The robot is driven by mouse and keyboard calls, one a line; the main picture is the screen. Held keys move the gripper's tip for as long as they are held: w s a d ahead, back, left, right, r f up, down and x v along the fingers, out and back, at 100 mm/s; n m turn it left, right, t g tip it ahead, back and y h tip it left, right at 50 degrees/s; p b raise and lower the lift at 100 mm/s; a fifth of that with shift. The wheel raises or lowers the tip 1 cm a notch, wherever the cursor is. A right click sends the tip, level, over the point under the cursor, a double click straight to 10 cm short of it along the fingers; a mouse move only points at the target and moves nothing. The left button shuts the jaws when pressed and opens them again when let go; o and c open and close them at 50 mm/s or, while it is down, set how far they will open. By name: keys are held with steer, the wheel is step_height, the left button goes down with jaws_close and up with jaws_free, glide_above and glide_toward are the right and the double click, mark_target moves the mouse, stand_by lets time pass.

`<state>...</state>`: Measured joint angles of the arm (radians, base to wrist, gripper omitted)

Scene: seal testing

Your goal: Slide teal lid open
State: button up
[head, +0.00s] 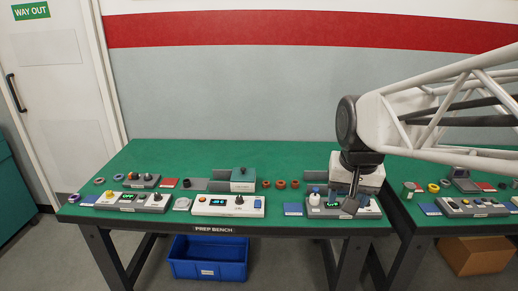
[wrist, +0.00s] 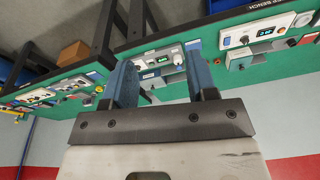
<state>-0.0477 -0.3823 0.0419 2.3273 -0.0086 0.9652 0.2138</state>
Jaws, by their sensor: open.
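A small pale box with a teal lid (head: 243,174) stands at the back middle of the green bench in the head view. A small dark knob shows on top of the lid, and the lid looks shut. A dark grey plate (head: 222,174) extends to its left. My gripper (head: 346,204) is well to the right of the box, over a grey control unit. In the wrist view its two blue-grey fingers (wrist: 162,75) are spread apart with nothing held between them.
A white control unit (head: 228,206) stands in front of the teal-lidded box. Several orange-brown rings (head: 281,184) lie to the box's right. Another control unit (head: 132,202) is at front left. A blue bin (head: 208,258) sits under the bench.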

steer(key=w+a+r+m, duration=0.1)
steer(key=w+a, duration=0.2)
steer(key=w, duration=0.6)
steer(key=w+a+m, duration=0.1)
steer(key=w+a, duration=0.1)
steer(key=w, duration=0.6)
steer(key=m+g, duration=0.2)
steer(key=m, duration=0.3)
glide_above(243, 172)
steer(key=f, duration=2.1)
steer(key=shift+w+d, duration=0.2)
steer(key=shift+w+a+f, duration=0.2)
steer(key=shift+a+f, duration=0.05)
steer(key=shift+f, duration=0.05)
steer(key=shift+f, duration=3.9)
